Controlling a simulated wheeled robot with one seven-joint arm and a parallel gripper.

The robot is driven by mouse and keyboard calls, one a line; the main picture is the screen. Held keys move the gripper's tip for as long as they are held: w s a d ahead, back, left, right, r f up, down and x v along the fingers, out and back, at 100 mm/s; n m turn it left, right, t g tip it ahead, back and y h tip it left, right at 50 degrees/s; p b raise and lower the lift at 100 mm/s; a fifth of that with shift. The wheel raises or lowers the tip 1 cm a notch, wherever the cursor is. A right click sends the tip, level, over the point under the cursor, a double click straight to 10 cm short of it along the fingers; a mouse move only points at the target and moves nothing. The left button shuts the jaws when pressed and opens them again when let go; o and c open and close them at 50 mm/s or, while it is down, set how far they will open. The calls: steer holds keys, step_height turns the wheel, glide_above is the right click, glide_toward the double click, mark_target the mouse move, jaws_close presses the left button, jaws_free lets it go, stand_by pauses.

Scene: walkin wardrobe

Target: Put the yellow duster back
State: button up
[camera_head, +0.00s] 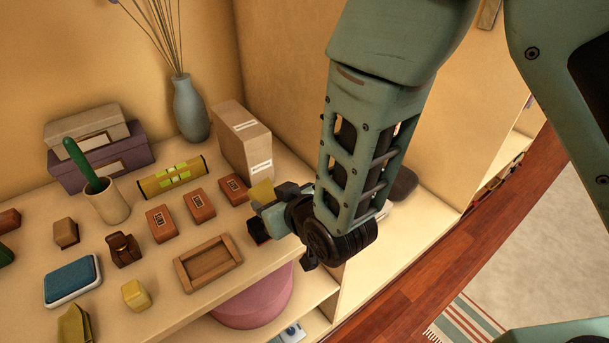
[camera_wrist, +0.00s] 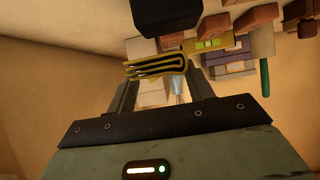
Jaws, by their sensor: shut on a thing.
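The yellow duster (camera_wrist: 155,66) is a folded yellow cloth with dark edges, seen in the wrist view between the fingers of my gripper (camera_wrist: 160,76). My gripper is shut on it. In the head view a small yellow part of the duster (camera_head: 262,192) shows at the tip of my gripper (camera_head: 268,204), above the right part of the shelf. My wrist hides the rest of it there. I cannot tell how high it is above the shelf. An empty shallow wooden tray (camera_head: 236,262) lies on the shelf, left of and nearer than my gripper.
Small brown boxes (camera_head: 161,223), a patterned yellow-green roll (camera_head: 173,177) and a tall cardboard box (camera_head: 243,140) stand close to my gripper. A blue vase (camera_head: 191,110) and a cup with a green-handled thing (camera_head: 107,203) are farther left. A dark red-sided object (camera_head: 258,231) is partly hidden under my gripper.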

steer(key=w+d+p, duration=0.1)
steer(key=d, duration=0.1)
steer(key=w+d+f, duration=0.1)
steer(key=d, duration=0.1)
steer(key=w+d+f+p, duration=0.1)
steer(key=w+d, duration=0.1)
steer(key=shift+f+p, duration=0.15)
steer(key=shift+p, duration=0.2)
steer(key=shift+d+f+p, duration=0.1)
steer(key=shift+f+p, duration=0.45)
steer(key=shift+f, duration=1.1)
steer(key=shift+w+d+f+p, duration=0.15)
steer(key=shift+w+f+p, duration=0.05)
steer(key=shift+f+p, duration=0.3)
steer(key=shift+f, duration=0.2)
steer(key=shift+f+b, duration=0.2)
steer(key=shift+b, duration=0.1)
steer(key=o, duration=0.9)
steer(key=shift+r, duration=0.1)
steer(key=shift+o, duration=0.2)
